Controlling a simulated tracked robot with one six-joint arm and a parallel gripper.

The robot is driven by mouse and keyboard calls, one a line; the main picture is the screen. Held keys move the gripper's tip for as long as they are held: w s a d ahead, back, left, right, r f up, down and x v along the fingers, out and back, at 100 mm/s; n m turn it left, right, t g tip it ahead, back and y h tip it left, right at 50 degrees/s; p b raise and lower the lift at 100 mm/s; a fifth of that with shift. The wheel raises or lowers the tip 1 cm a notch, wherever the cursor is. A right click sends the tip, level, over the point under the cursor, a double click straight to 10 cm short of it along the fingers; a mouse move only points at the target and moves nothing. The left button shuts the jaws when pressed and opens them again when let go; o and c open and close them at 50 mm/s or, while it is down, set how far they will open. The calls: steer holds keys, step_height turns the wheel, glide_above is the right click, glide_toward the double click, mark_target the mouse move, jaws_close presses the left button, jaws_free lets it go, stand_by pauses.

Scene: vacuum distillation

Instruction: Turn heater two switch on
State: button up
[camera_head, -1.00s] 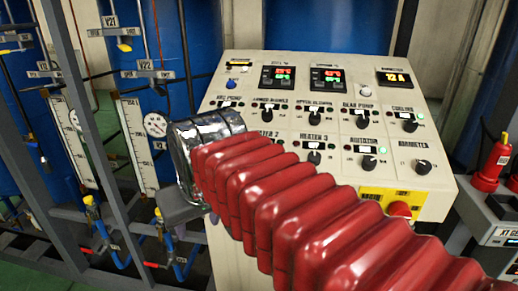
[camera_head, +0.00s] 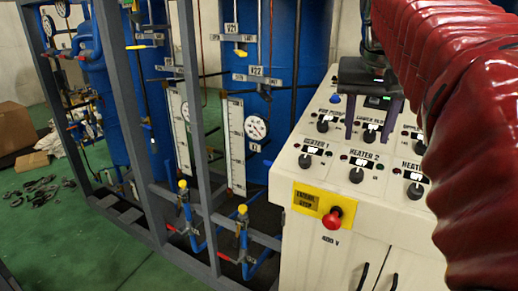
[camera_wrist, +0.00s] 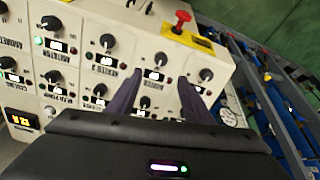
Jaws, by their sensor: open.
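The heater two switch is a black rotary knob (camera_head: 356,175) below the "HEATER 2" label, in the panel's front row between the heater 1 knob (camera_head: 304,161) and the heater 3 knob (camera_head: 415,191). In the wrist view the heater two knob (camera_wrist: 160,58) lies just beyond my fingertips, between their lines. My gripper (camera_head: 368,137) is open, its dark fingers pointing down at the panel just behind that knob. The fingers also show in the wrist view (camera_wrist: 158,82) with nothing held between them. I cannot tell whether they touch the panel.
A red emergency stop button (camera_head: 333,218) on a yellow plate sits on the panel's front, near the heater knobs. More knobs stand in the row behind. A grey frame (camera_head: 130,130) with gauges and blue vessels stands left. My red arm covers the panel's right side.

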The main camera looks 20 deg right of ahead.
mark_target(357, 172)
steer(key=x, duration=1.4)
steer(key=shift+a, duration=0.1)
steer(key=shift+c, duration=0.3)
steer(key=c, duration=0.9)
steer(key=shift+a, duration=0.2)
steer(key=shift+c, duration=0.5)
steer(key=shift+d, duration=0.15)
